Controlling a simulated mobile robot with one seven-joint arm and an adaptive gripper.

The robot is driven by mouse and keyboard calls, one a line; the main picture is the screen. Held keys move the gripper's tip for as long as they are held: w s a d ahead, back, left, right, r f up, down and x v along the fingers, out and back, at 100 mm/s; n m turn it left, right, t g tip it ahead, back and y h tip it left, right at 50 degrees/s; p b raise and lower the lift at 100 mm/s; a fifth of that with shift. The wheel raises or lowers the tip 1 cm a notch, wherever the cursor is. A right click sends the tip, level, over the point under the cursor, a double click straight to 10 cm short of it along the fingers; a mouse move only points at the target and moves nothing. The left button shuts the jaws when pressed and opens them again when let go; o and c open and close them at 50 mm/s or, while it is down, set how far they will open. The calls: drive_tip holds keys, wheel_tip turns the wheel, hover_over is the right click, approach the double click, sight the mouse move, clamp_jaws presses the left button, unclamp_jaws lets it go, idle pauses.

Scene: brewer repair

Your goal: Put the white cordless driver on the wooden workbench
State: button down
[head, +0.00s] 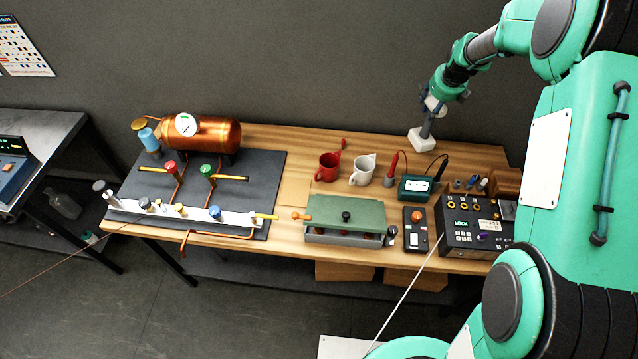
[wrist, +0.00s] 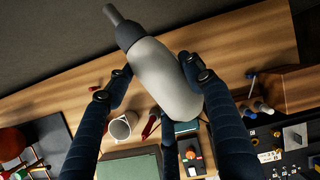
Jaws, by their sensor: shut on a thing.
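The white cordless driver (head: 421,140) is in my gripper (head: 433,106), at the rear right of the wooden workbench (head: 280,139). In the head view its white end points down and overlaps the bench's back edge; I cannot tell whether it touches the wood. In the wrist view the driver (wrist: 165,78) shows a pale rounded body and a dark grey nose towards the upper left.
A red mug (head: 327,168), a white mug (head: 362,170) and a green meter (head: 415,188) with probes stand near the driver. A black control box (head: 474,228) is at the front right. A copper boiler (head: 205,133) sits on a dark mat at left.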

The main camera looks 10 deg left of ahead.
sight(426, 124)
drive_tip(key=shift+r, duration=0.1)
idle(0.5)
drive_tip(key=shift+w+f, duration=0.1)
drive_tip(key=shift+f, duration=3.1)
drive_tip(key=shift+f+p, duration=0.4)
drive_tip(key=shift+f, duration=1.45)
drive_tip(key=c, duration=0.7)
unclamp_jaws()
drive_tip(key=shift+f, duration=0.15)
drive_tip(key=shift+s+r, duration=0.2)
drive_tip(key=shift+r, duration=0.05)
